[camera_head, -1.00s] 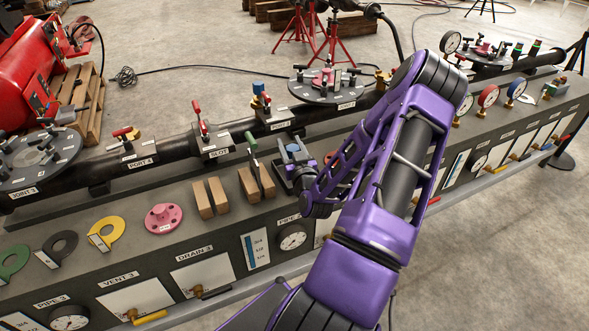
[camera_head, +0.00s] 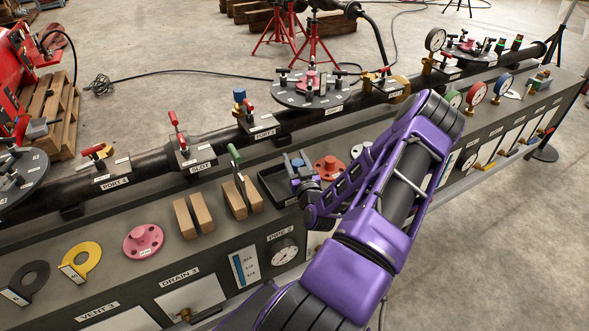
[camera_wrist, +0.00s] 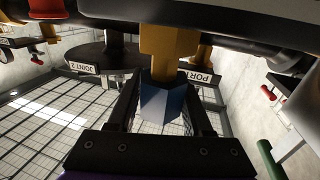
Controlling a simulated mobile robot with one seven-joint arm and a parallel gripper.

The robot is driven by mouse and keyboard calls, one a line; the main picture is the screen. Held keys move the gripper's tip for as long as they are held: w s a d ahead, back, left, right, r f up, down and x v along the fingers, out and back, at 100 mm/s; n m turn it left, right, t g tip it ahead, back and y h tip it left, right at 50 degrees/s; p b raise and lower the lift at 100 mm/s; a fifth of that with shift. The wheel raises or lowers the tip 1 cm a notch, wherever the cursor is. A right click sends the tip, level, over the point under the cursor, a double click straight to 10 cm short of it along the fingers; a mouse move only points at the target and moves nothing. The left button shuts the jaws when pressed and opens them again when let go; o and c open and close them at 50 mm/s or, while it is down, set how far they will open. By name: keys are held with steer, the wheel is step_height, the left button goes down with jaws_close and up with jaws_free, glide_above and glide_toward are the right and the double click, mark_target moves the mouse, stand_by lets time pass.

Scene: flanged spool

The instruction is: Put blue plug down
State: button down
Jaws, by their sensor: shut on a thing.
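The blue plug (camera_wrist: 162,104) sits between my gripper's two dark fingers in the wrist view, with a brass part (camera_wrist: 165,50) extending from it toward the picture top. My gripper (camera_head: 297,163) is shut on the plug; in the head view it is small, with a bit of blue at the fingers. It is at the right part of a shallow black tray (camera_head: 271,190) on the bench. My wrist hides part of the tray. I cannot tell whether the plug touches the tray.
Wooden blocks and a green handle (camera_head: 234,156) stand left of the tray. A red flanged piece (camera_head: 327,168) is close on the right. The black pipe (camera_head: 146,168) with valves and port fittings runs behind. A pink flange (camera_head: 143,241) lies further left.

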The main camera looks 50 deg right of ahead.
mark_target(295, 168)
steer(key=shift+f, duration=1.6)
steer(key=shift+f+b, duration=0.2)
steer(key=shift+b, duration=0.15)
steer(key=shift+c, duration=1.6)
jaws_free()
steer(key=shift+r, duration=0.2)
steer(key=v, duration=1.2)
steer(key=shift+w, duration=0.1)
